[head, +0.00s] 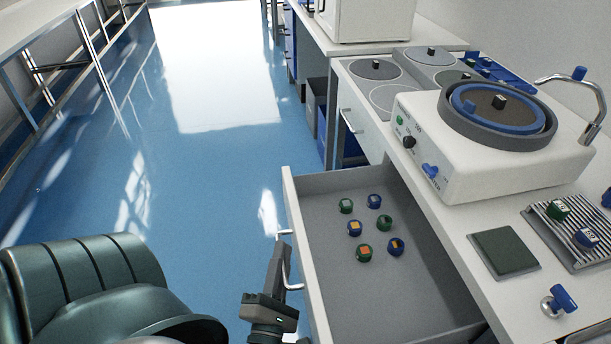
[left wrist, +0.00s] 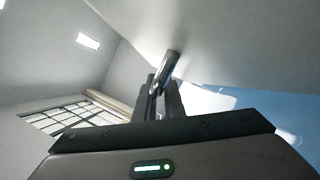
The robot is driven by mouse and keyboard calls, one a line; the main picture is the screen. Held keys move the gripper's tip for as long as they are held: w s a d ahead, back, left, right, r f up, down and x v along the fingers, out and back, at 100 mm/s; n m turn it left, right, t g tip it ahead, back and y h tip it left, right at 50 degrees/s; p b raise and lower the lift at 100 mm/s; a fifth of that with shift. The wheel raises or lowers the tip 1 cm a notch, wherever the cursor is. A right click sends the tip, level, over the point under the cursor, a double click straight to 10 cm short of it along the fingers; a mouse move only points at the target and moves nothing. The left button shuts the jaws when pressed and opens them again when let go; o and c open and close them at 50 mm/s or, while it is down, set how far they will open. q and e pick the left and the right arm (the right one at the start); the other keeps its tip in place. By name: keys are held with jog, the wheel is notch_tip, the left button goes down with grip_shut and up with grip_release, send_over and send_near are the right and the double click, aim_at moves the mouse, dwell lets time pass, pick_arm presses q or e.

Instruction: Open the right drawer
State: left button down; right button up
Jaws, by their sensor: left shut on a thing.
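The right drawer (head: 385,280) stands pulled out from the bench in the head view, with its grey inside showing. Its metal bar handle (head: 288,278) is on the white front panel (head: 304,262). My left gripper (head: 284,250) is shut on this handle at the outer side of the front panel. In the left wrist view the fingers (left wrist: 165,98) close around the handle bar (left wrist: 168,65), beside the pale panel (left wrist: 225,40). My right gripper is not in view.
Several small green and blue pieces (head: 365,252) lie in the drawer. A white polishing machine (head: 490,150) stands on the bench (head: 470,225) above it. A closed drawer (head: 358,125) is farther along. Blue floor (head: 200,190) is clear to the left.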

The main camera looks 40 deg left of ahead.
pick_arm(q)
jog(key=shift+s+a, duration=0.35)
jog(key=shift+s, duration=0.15)
jog(key=c, duration=2.1)
grip_release()
